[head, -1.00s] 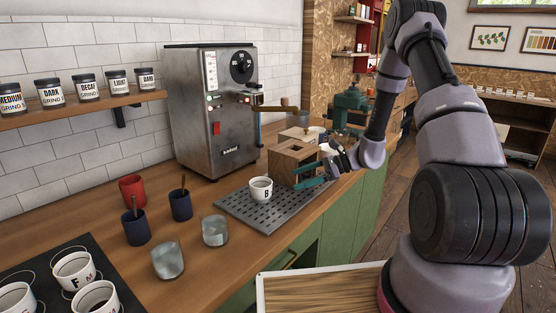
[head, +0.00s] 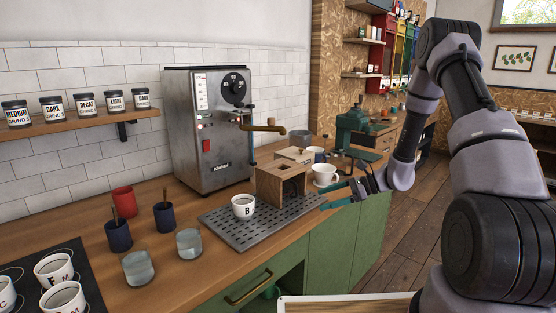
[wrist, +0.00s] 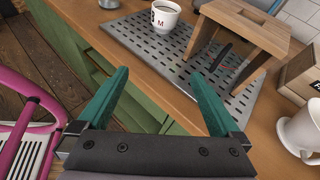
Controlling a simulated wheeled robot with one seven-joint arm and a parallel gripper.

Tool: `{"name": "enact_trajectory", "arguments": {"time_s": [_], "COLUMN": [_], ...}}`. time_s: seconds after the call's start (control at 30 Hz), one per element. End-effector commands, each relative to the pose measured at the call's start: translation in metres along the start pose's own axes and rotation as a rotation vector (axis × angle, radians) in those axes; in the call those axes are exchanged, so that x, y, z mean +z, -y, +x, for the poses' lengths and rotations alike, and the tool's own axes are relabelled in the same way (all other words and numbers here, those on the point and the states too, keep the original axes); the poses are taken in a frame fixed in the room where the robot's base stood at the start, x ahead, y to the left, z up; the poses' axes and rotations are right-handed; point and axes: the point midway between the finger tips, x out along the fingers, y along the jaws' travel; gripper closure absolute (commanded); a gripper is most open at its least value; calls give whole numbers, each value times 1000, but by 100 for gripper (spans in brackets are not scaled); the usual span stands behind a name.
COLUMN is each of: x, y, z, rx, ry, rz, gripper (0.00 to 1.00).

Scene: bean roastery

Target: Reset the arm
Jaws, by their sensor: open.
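My gripper (head: 345,196) is open and empty, with teal fingers. In the head view it is at the counter's front edge, to the right of the metal drip tray (head: 247,241). In the wrist view my gripper (wrist: 160,95) shows its two fingers spread wide, with the counter edge between them and no object held. A white cup marked B (head: 243,207) stands on the drip tray. The cup also shows in the wrist view (wrist: 165,20), beyond the fingers. A wooden stand (head: 270,186) is on the tray beside the cup.
An espresso machine (head: 212,130) stands behind the tray. Two glasses (head: 138,268) and dark blue cups (head: 118,236) stand left on the counter. A pink-framed item (wrist: 30,125) is at lower left in the wrist view.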

Motion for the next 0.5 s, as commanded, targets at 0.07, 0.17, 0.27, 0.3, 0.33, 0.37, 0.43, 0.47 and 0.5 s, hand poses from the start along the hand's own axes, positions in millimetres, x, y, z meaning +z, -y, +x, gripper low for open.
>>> {"name": "enact_trajectory", "arguments": {"time_s": [0.07, 0.17, 0.27, 0.3, 0.33, 0.37, 0.43, 0.47, 0.5], "x": [8, 17, 27, 32, 36, 40, 51, 56, 63], "y": [-1, -3, -5, -6, -7, -8, -11, -12, -14], "z": [-1, -5, -10, -12, -14, -16, -21, -23, -27], "rx": [11, 24, 38, 44, 49, 55, 70, 77, 87], "ry": [-8, -21, -37, -44, -51, -58, -78, -87, -100], "rz": [-23, -50, -83, -97, -111, -123, -161, -178, -202], "gripper": [0, 0, 0, 0, 0, 0, 0, 0, 0]}}
